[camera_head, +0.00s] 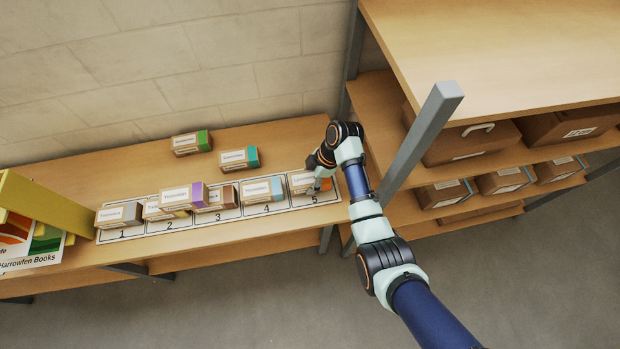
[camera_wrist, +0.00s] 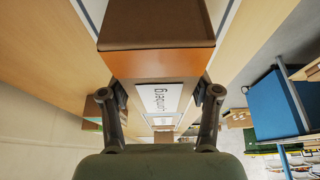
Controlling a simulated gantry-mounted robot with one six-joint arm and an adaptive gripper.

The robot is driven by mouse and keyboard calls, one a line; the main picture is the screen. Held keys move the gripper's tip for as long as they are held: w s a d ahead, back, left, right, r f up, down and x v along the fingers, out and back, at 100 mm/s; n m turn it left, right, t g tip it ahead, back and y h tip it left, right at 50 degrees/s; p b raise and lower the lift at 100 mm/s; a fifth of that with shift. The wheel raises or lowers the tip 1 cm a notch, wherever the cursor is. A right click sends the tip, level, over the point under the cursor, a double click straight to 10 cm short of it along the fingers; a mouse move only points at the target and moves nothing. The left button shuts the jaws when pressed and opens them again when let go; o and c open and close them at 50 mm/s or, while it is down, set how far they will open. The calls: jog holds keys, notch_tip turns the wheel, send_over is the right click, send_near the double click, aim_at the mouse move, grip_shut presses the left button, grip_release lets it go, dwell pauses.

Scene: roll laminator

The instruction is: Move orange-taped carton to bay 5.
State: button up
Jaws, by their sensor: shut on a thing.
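The orange-taped carton (camera_head: 300,181) is at bay 5 (camera_head: 314,201), the rightmost numbered bay on the wooden shelf. In the wrist view the carton (camera_wrist: 158,60) shows its brown face, its orange tape and a white label. My gripper (camera_head: 318,181) is shut on it, with one finger on each side in the wrist view (camera_wrist: 158,100). The carton looks level and at or very near the bay surface; I cannot tell if it touches. My arm hides part of its right side.
A blue-taped carton (camera_head: 262,190) sits in bay 4, close on the left. Several cartons fill bays 1 to 3, with a purple-taped one (camera_head: 183,196) raised on others. Green-taped (camera_head: 191,143) and teal-taped (camera_head: 239,159) cartons stand behind. A grey post (camera_head: 422,140) rises just right of my arm.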

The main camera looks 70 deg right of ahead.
jog(key=shift+f, duration=0.1)
dwell(0.3)
jog(key=shift+f, duration=0.3)
jog(key=o, duration=1.3)
jog(key=v, duration=0.7)
jog(key=shift+r, duration=0.3)
